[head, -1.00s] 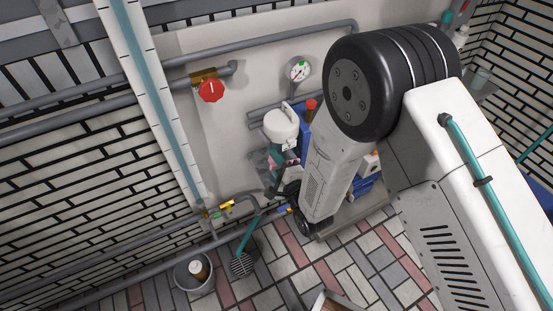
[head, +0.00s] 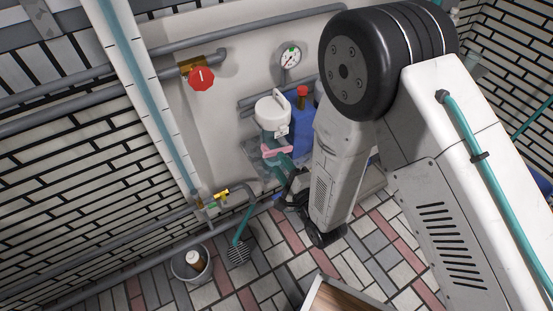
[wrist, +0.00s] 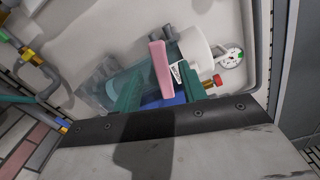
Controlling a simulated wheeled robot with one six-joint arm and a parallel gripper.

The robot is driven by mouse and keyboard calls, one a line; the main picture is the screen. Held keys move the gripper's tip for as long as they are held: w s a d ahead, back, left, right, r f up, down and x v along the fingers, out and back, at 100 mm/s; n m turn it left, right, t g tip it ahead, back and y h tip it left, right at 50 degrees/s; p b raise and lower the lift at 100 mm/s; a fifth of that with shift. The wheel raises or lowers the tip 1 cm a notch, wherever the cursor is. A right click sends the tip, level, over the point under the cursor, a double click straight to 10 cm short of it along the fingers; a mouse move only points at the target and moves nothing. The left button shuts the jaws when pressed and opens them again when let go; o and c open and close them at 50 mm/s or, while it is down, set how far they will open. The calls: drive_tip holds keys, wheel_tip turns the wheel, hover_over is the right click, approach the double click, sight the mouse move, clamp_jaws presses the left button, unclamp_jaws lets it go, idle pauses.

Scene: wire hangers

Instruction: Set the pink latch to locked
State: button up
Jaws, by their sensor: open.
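The pink latch (head: 277,150) is a flat bar on the front of a clear teal canister with a white cap (head: 272,112). In the wrist view the latch (wrist: 160,67) stands nearly upright in the picture, beside the white cap (wrist: 196,46). My gripper (head: 281,165) has teal fingers and is open. In the wrist view its fingers (wrist: 158,80) lie on either side of the latch's lower end. I cannot tell whether they touch it. The canister's lower part is partly hidden by the fingers.
A red valve knob (head: 201,79) and a pressure gauge (head: 291,57) are on the wall. A blue container (head: 304,132) stands beside the canister. A yellow valve (head: 220,195) sits on the low pipe. A bucket (head: 191,266) stands on the floor, lower left.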

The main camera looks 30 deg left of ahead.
drive_tip(key=shift+w+r, duration=0.2)
drive_tip(key=shift+r, duration=0.1)
drive_tip(key=c, duration=0.7)
drive_tip(key=shift+d+r, duration=0.25)
clamp_jaws()
drive_tip(key=s+d+f+m+g+h, duration=0.3)
drive_tip(key=s+d+f+m, duration=0.1)
drive_tip(key=m, duration=1.3)
drive_tip(key=w+a+r, duration=0.1)
drive_tip(key=w+a, duration=0.3)
drive_tip(key=a, duration=0.4)
drive_tip(key=shift+w, duration=0.4)
